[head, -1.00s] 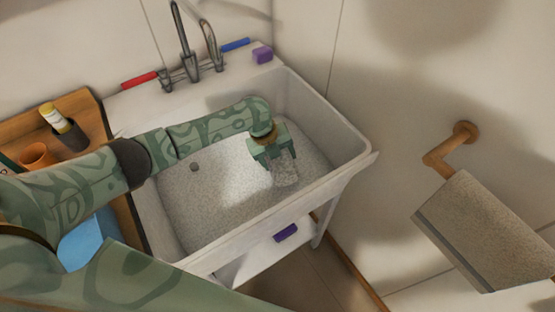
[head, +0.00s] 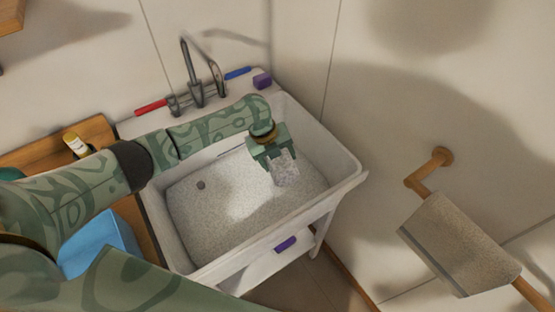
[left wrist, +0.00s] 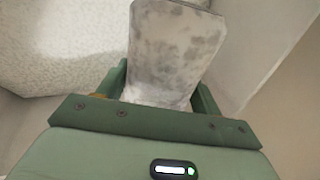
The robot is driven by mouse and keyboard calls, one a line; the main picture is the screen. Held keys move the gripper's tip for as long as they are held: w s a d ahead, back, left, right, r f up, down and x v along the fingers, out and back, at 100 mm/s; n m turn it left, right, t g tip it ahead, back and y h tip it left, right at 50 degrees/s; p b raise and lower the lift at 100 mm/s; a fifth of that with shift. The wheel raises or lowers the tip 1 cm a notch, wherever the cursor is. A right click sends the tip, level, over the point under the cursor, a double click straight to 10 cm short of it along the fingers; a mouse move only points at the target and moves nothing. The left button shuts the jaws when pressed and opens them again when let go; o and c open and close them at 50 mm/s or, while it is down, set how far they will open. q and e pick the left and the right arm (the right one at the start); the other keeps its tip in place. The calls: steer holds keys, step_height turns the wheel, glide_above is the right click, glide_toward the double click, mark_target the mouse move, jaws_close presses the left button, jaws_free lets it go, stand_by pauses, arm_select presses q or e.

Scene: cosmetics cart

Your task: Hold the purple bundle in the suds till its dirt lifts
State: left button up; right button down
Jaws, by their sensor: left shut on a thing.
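My left gripper (head: 272,158) is shut on a pale grey-lavender cloth bundle (head: 285,170) with dark smudges. It hangs over the right part of the sink basin (head: 345,165), in front of the speckled whitish suds (head: 225,205). In the left wrist view the bundle (left wrist: 172,50) stands out between the fingers, with grey blotches across it. I cannot tell whether its lower end touches the suds. The held bundle looks far paler than purple. My right gripper is not in view.
A tap (head: 192,75) stands behind the basin, with a red bar (head: 151,107), a blue bar (head: 238,73) and a purple block (head: 262,81). Another purple item (head: 286,244) lies below the basin. A towel (head: 455,245) hangs at right. A wooden cart with bottles is at left.

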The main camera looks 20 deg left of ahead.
arm_select(q)
steer(key=shift+r+p, duration=2.95)
steer(key=shift+r, duration=0.8)
